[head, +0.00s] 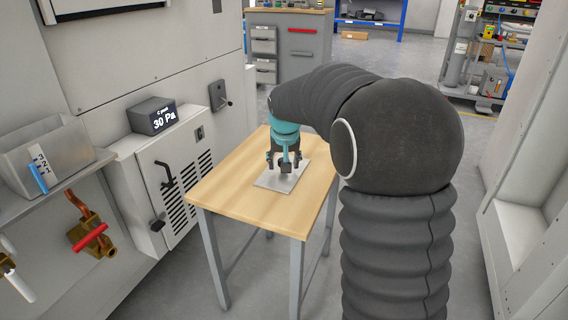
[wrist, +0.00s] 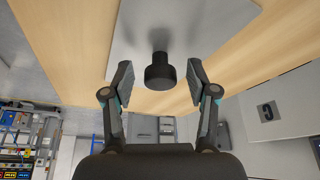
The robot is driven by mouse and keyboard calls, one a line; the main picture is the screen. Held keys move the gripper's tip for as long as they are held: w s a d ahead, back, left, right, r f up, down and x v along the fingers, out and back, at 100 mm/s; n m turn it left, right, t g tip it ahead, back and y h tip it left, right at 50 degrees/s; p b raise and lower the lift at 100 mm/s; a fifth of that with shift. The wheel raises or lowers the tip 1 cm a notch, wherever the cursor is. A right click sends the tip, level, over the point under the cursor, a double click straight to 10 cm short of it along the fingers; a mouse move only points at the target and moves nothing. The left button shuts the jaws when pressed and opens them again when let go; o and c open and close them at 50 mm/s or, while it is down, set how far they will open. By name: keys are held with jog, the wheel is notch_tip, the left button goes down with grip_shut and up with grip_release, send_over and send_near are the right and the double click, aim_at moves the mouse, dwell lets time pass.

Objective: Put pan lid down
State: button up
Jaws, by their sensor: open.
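The pan lid (head: 270,181) is a flat, light grey plate lying on the wooden table (head: 228,194). In the wrist view the lid (wrist: 200,25) shows with a dark round knob (wrist: 159,72) standing up from it. My gripper (head: 284,165) is above the lid, pointing down. In the wrist view my gripper (wrist: 158,82) is open, with one finger on each side of the knob and a visible gap on both sides. In the head view the gripper and arm hide the knob and part of the lid.
Bare tabletop surrounds the lid. A shelf with a grey bin (head: 45,150) is at far left. A drawer unit (head: 290,48) stands behind. Floor is clear right of the table.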

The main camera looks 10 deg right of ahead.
jog(key=d+v, duration=0.1)
jog(key=v, duration=1)
jog(key=s+f+n, duration=0.1)
jog(key=s+f, duration=0.2)
jog(key=s, duration=1.3)
jog(key=s+a+f+t, duration=0.1)
jog(key=s+f, duration=0.2)
jog(key=s, duration=1.3)
jog(key=shift+a+f+n+y+p, duration=0.15)
jog(key=shift+f+n+y+p, duration=0.15)
jog(key=shift+n+p, duration=0.15)
jog(key=shift+r, duration=0.1)
jog(key=shift+r+p, duration=0.7)
jog(key=shift+p, duration=0.1)
